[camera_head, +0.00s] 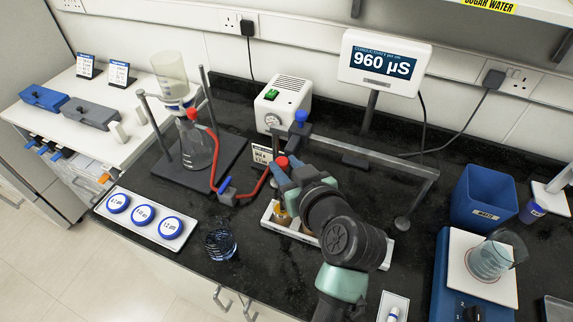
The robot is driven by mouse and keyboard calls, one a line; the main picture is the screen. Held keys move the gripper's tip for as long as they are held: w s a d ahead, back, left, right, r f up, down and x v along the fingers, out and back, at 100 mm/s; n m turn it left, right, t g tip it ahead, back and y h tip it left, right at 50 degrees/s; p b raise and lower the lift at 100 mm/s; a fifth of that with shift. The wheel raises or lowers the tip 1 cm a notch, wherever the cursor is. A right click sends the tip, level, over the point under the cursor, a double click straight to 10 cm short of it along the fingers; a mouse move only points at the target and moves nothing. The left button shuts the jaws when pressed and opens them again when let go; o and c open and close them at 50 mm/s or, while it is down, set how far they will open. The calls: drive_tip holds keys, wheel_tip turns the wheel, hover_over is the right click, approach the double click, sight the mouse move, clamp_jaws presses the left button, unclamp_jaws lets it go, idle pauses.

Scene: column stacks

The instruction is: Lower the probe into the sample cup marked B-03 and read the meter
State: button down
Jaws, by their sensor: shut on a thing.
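My gripper (284,174) is at the centre, above the left part of a white tray (372,249). Its jaws are shut beside a red-topped thing (281,161), which looks like the probe. The lower part of it is hidden by my gripper. Amber-coloured cups (282,215) show in the tray just below my gripper, and my arm covers much of the tray. I cannot read a B-03 mark or tell whether the probe tip is inside a cup. The meter (385,62) at the back reads 960 µS.
A metal rail (370,155) with a blue knob (301,117) runs behind my arm. A red hose (215,150) and a flask stand (197,146) are left. A glass beaker (219,240) stands front left. A blue bin (485,197) and a balance (458,270) are right.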

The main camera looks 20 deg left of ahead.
wheel_tip(320, 180, up, 6)
drive_tip(key=p, duration=0.3)
drive_tip(key=shift+r, duration=0.2)
drive_tip(key=shift+w, duration=0.1)
drive_tip(key=c, duration=0.6)
unclamp_jaws()
drive_tip(key=shift+f, duration=0.1)
drive_tip(key=shift+d, duration=0.1)
drive_tip(key=b+v, duration=0.2)
drive_tip(key=v, duration=1.1)
